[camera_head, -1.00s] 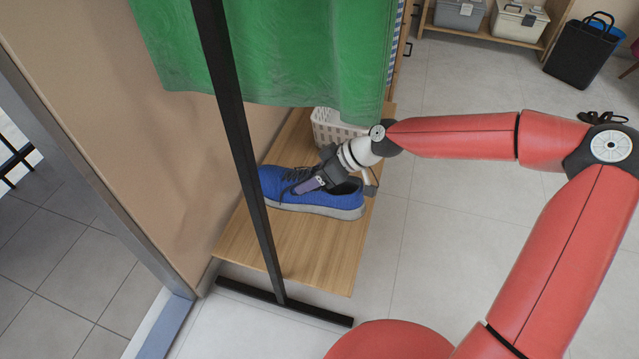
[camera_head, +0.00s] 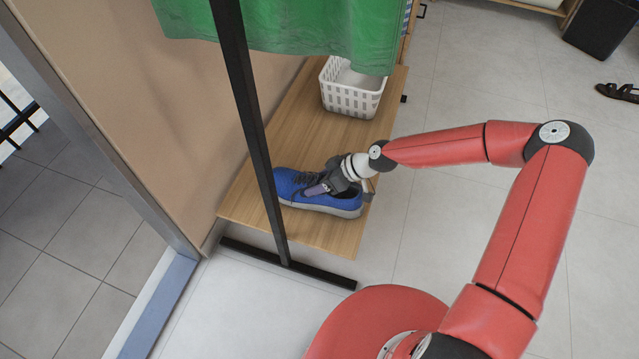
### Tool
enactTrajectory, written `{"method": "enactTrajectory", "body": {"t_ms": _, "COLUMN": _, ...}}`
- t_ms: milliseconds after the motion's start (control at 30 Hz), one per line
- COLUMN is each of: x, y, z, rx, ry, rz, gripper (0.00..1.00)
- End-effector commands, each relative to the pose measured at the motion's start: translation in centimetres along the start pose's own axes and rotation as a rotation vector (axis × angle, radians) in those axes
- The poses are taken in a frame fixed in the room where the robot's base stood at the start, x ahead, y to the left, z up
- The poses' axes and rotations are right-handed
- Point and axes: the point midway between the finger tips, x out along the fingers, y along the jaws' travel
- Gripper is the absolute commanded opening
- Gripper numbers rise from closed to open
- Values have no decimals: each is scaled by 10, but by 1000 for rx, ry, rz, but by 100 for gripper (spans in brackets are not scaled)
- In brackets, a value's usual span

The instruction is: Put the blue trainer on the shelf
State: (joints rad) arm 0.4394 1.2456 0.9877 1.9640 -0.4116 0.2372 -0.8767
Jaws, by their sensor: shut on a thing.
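The blue trainer (camera_head: 292,188) has a grey-white sole and its toe points left. It is over the front part of the low wooden shelf (camera_head: 330,238), and I cannot tell whether its sole touches the board. My gripper (camera_head: 322,188) is shut on the trainer near its opening, reaching in from the right. The black upright of a rack stands in front of the shelf and crosses the view beside the toe.
A white basket (camera_head: 352,90) stands farther back on the shelf. A green cloth (camera_head: 290,30) hangs above from the black rack (camera_head: 250,120). Sandals (camera_head: 618,92) and a black bin (camera_head: 600,30) are on the floor at right.

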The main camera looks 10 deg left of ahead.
Motion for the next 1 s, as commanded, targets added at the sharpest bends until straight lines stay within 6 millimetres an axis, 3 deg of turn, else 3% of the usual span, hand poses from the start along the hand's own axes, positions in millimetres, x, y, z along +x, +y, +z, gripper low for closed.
{"method": "enactTrajectory", "body": {"t_ms": 267, "x": 7, "y": 2, "z": 6, "rx": -1, "ry": 1, "rz": 1, "gripper": 29}}
{"method": "enactTrajectory", "body": {"t_ms": 300, "x": 7, "y": 2, "z": 7, "rx": -1, "ry": 0, "rz": 0, "gripper": 66}}
{"method": "enactTrajectory", "body": {"t_ms": 433, "x": 7, "y": 2, "z": 7, "rx": 0, "ry": 0, "rz": 0, "gripper": 83}}
{"method": "enactTrajectory", "body": {"t_ms": 767, "x": 4, "y": 3, "z": 6, "rx": 0, "ry": 0, "rz": 1, "gripper": 85}}
{"method": "enactTrajectory", "body": {"t_ms": 1000, "x": -33, "y": 4, "z": 6, "rx": 2, "ry": 2, "rz": 5, "gripper": 85}}
